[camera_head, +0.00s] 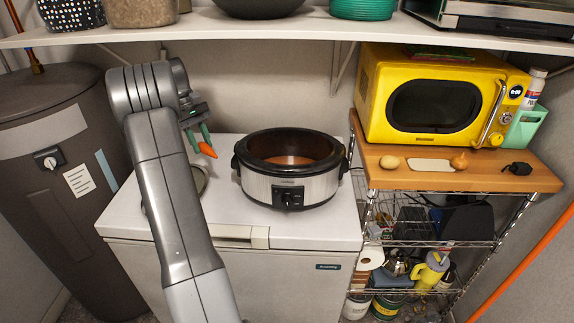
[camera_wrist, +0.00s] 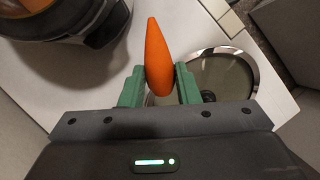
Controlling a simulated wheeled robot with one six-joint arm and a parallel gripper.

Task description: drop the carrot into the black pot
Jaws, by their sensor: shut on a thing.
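My gripper (camera_head: 197,139) is shut on the orange carrot (camera_head: 207,150), left of the pot and above the white chest top. In the wrist view the carrot (camera_wrist: 157,58) stands out lengthwise between the two green fingers (camera_wrist: 159,86). The black pot (camera_head: 290,168) is a slow cooker with a black rim and steel side, open at the top, with a reddish-brown inside. It stands on the white chest, right of my gripper. Part of its dark edge shows at the upper left of the wrist view (camera_wrist: 95,25).
A round glass lid (camera_wrist: 225,72) lies on the white chest (camera_head: 240,262), partly hidden behind my arm in the head view. A shelf (camera_head: 300,27) runs above. A yellow microwave (camera_head: 440,95) stands on a wooden board (camera_head: 520,178) at right.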

